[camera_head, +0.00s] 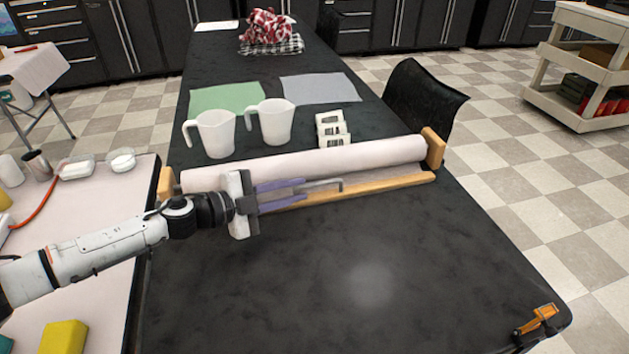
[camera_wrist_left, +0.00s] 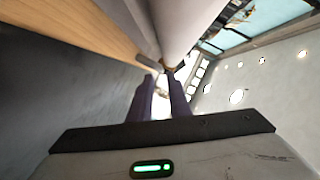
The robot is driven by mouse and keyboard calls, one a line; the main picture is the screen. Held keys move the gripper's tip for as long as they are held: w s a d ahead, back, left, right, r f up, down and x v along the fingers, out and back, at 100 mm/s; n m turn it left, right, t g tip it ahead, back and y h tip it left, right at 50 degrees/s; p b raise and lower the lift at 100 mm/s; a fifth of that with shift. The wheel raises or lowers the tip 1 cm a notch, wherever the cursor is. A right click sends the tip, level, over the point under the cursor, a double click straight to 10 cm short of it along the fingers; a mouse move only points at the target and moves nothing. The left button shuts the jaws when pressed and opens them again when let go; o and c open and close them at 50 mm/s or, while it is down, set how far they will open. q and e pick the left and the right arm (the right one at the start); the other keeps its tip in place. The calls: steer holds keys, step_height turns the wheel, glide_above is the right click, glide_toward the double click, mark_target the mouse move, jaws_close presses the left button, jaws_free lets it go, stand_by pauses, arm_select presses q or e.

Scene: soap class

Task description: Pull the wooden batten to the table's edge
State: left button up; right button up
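The wooden batten (camera_head: 385,186) is a long pale strip lying on the dark table along the near side of a white roll. In the left wrist view the wood (camera_wrist_left: 75,28) runs down from the top left. My left gripper (camera_head: 306,194) is over the batten's left stretch, fingers pointing right. Its two purple fingers are parted, with light between them in the left wrist view (camera_wrist_left: 160,95). A thin grey bar with a bent end (camera_head: 335,182) shows just beyond the fingertips. I cannot tell whether the fingers touch it. The gripper hides the batten's left part. My right gripper is not in view.
The white roll (camera_head: 300,160) lies behind the batten, with a wooden end block (camera_head: 433,147) at right. Two white jugs (camera_head: 215,133) (camera_head: 274,122) and small white boxes (camera_head: 331,128) stand behind it. The table front (camera_head: 330,270) is clear; an orange clamp (camera_head: 545,312) sits at its right corner.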

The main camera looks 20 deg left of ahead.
mark_target(315, 185)
arm_select(q)
steer(key=x, duration=0.5)
steer(key=shift+w+d, duration=0.15)
steer(key=shift+w, duration=0.2)
jaws_close()
